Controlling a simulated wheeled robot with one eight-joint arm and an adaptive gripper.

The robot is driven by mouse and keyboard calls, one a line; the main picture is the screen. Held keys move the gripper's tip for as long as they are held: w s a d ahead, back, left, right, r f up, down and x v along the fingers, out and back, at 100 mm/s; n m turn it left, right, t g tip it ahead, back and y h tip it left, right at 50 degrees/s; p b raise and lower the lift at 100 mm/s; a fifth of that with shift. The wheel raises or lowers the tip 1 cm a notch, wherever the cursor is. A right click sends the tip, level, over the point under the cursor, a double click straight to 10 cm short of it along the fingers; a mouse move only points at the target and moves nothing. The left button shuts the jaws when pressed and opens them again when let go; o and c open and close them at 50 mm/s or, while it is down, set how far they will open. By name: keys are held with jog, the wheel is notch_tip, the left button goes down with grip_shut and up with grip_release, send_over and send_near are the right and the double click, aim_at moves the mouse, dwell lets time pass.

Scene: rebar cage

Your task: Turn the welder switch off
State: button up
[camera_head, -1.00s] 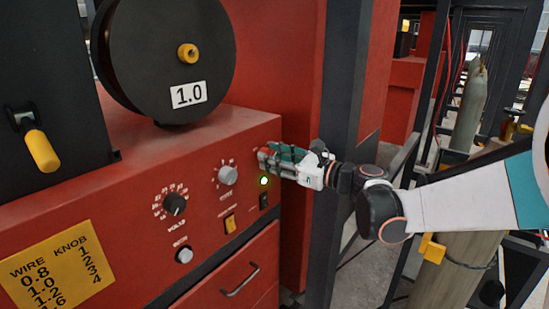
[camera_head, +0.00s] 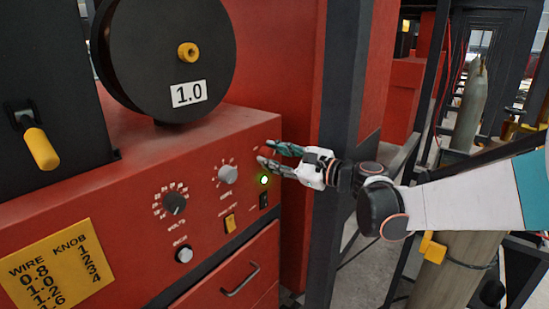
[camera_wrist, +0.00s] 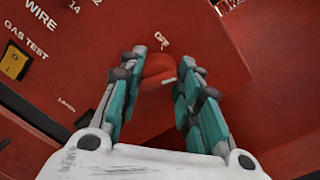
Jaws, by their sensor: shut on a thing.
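The red welder switch (camera_wrist: 157,68) is a rotary knob on the red welder panel. In the wrist view it sits between the two teal fingers, below a small label that seems to read OFF. A short white mark shows at its lower right. In the head view, only part of the switch (camera_head: 267,152) shows between the fingers. My gripper (camera_head: 268,156) is shut on it at the panel's upper right, with one finger above and one below. In the wrist view my gripper (camera_wrist: 157,72) has a fingertip on each side.
A lit green lamp (camera_head: 264,180) is just below my gripper, with a black rocker switch (camera_head: 264,200) under it. A yellow rocker (camera_head: 230,223) and grey knob (camera_head: 228,174) are to the left. A dark post (camera_head: 340,140) stands close behind my gripper.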

jog(key=n, duration=0.6)
jog(key=shift+h, duration=0.3)
jog(key=n, duration=0.6)
jog(key=shift+s+a+t+b, duration=0.1)
jog(key=shift+t+b, duration=0.2)
jog(key=shift+b, duration=0.05)
jog(key=shift+n, duration=0.3)
jog(key=o, duration=1)
jog(key=shift+o, duration=0.2)
jog(key=v, duration=1.2)
jog(key=shift+r, duration=0.1)
